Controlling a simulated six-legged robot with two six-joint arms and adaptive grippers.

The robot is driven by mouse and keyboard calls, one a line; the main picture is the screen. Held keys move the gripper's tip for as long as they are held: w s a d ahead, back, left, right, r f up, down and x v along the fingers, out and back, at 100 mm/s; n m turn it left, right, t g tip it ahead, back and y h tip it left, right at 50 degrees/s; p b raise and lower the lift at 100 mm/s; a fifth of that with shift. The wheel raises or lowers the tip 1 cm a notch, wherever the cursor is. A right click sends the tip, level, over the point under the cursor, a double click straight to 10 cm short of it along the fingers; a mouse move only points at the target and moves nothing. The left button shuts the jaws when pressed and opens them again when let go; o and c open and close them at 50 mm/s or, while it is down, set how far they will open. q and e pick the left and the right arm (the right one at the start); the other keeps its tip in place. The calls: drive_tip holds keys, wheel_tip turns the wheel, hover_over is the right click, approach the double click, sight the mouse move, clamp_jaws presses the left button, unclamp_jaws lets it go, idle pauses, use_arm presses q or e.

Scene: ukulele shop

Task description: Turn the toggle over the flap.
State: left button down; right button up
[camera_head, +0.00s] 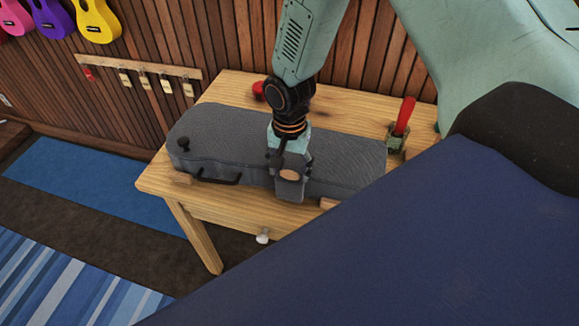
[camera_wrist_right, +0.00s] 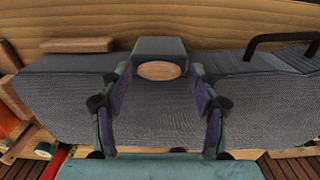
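A grey fabric case (camera_head: 225,135) lies on a wooden table, with a black handle (camera_head: 222,180) on its front side. A grey flap (camera_head: 289,189) hangs over its front edge and carries an oval wooden toggle (camera_head: 289,175). In the right wrist view the toggle (camera_wrist_right: 160,71) lies crosswise on the flap (camera_wrist_right: 160,47). My right gripper (camera_head: 289,160) is over the case at the flap. In its wrist view the two fingers stand apart on either side of the flap and toggle, with nothing visibly clamped; contact is unclear. My left gripper is out of view.
The table (camera_head: 155,180) has a white drawer knob (camera_head: 263,236) at the front. A red-handled tool (camera_head: 403,118) stands at the case's right end, and a red round item (camera_head: 258,90) lies behind it. A wood-plank wall is close behind. A dark blue surface fills the lower right.

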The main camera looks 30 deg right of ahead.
drive_tip(key=shift+a, duration=0.1)
drive_tip(key=shift+c, duration=1.3)
drive_tip(key=shift+s+r, duration=0.15)
drive_tip(key=shift+s, duration=0.05)
drive_tip(key=c, duration=0.6)
drive_tip(key=shift+w, duration=0.1)
